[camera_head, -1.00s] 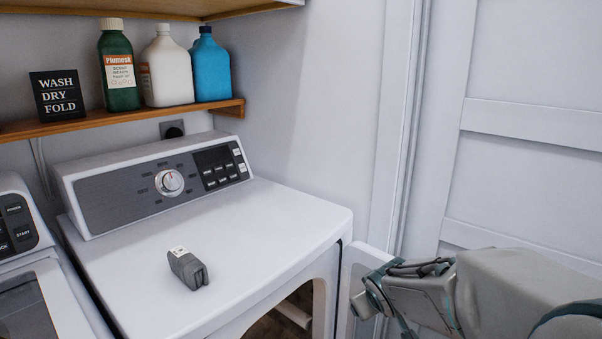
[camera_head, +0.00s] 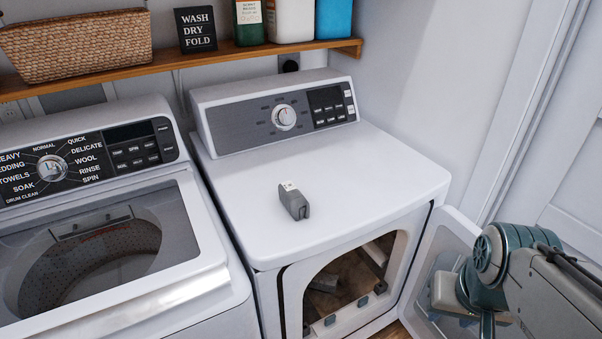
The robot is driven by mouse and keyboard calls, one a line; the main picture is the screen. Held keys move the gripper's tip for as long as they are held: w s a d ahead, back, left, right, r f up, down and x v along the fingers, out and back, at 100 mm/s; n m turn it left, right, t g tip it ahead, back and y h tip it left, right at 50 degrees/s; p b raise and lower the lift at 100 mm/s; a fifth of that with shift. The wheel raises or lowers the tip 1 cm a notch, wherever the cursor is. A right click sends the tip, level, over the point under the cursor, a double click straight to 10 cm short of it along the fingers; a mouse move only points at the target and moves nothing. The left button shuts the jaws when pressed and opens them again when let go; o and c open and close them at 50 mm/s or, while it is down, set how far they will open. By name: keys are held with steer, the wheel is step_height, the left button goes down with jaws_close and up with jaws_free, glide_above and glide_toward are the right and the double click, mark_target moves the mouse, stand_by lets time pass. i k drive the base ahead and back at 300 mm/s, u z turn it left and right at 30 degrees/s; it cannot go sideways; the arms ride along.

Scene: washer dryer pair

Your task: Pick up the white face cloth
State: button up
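I cannot make out a white face cloth in the head view. The open dryer drum (camera_head: 345,290) is dim inside, with greyish shapes that I cannot identify as cloth or drum parts. The washer tub (camera_head: 95,265) shows a perforated wall and no clear cloth. My arm (camera_head: 545,285) is at the lower right, in front of the open dryer door (camera_head: 432,262). My gripper's fingers do not show, so I cannot see whether they hold anything.
A small grey block-like object with a white top (camera_head: 294,203) sits on the dryer top (camera_head: 370,185), which is otherwise clear. A shelf (camera_head: 190,57) above holds a wicker basket (camera_head: 75,45), a sign (camera_head: 196,29) and several bottles. The wall is close on the right.

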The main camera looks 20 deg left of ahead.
mark_target(295, 202)
steer(key=u, duration=0.45)
steer(key=k, duration=0.35)
steer(key=u, duration=0.5)
steer(key=i, duration=0.5)
steer(key=z, duration=0.35)
steer(key=k, duration=0.45)
steer(key=z, duration=0.05)
steer(key=i, duration=0.95)
steer(key=u, duration=0.9)
